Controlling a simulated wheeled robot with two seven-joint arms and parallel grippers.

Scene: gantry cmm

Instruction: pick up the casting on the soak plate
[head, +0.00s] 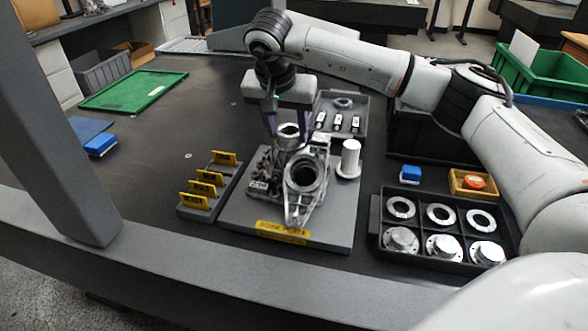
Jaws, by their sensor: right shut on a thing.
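The casting (303,178) is a silvery metal part with a large round bore, on the grey soak plate (335,233), which has a yellow label at its front edge. My right gripper (288,128) points down from above, its two fingers on either side of the round upper boss at the back of the casting. It is shut on the casting. The fingers partly hide the boss, and I cannot tell whether the casting touches the plate. My left gripper is not in view.
A white cylinder (350,157) stands right of the casting. A rack with several yellow tags (205,187) is at left. A black tray (377,228) of rings and round parts is at right. A grey frame post (60,130) and front beam (200,260) bound the table.

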